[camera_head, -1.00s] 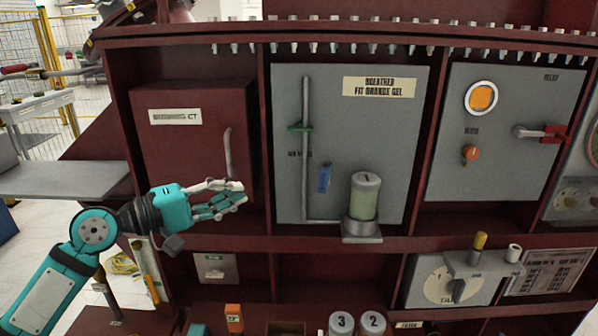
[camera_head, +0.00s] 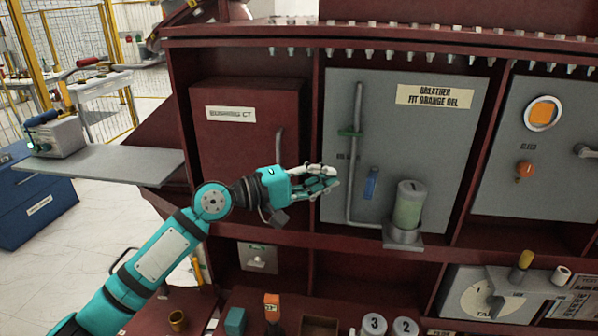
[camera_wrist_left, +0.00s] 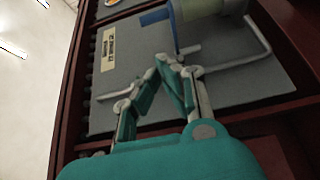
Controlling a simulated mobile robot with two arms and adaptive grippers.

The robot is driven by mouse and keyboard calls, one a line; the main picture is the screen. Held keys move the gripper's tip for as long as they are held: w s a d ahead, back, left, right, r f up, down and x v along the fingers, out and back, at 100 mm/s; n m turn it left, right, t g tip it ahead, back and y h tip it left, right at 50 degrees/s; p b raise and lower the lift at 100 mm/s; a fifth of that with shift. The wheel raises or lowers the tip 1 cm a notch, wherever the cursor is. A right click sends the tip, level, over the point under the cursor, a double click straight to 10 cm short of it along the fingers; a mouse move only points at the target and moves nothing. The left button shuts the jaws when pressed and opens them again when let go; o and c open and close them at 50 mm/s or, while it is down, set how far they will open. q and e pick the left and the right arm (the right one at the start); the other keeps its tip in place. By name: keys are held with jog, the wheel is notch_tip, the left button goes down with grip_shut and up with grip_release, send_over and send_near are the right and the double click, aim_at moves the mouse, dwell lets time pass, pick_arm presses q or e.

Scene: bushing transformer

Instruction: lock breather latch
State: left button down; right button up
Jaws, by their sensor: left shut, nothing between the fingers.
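The breather, a cylinder of pale green gel with a grey cap (camera_head: 408,205), stands upright in a grey cup on a bracket (camera_head: 404,237) on the grey breather panel (camera_head: 440,140). A small blue latch (camera_head: 371,183) is on the panel just left of it, tilted slightly. In the left wrist view the blue latch (camera_wrist_left: 174,25) is near the top, beside the breather (camera_wrist_left: 200,9). My left gripper (camera_head: 334,179) is shut and empty, left of the blue latch and apart from it in the head view. In the wrist view its fingertips (camera_wrist_left: 172,64) are together below the latch. My right gripper is not in view.
A grey pipe (camera_head: 355,110) with a green valve handle (camera_head: 350,133) runs down the panel between my gripper and the latch. A red Bushing CT door (camera_head: 235,150) is left. Shelf edges run below. Numbered jars (camera_head: 374,324) stand at the lower middle.

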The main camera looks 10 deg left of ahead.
pick_arm(q)
jog(key=d, duration=0.1)
jog(key=d+p, duration=0.1)
jog(key=d, duration=0.1)
jog(key=d+p, duration=0.1)
jog(key=shift+s+d, duration=0.25)
jog(key=shift+d, duration=0.1)
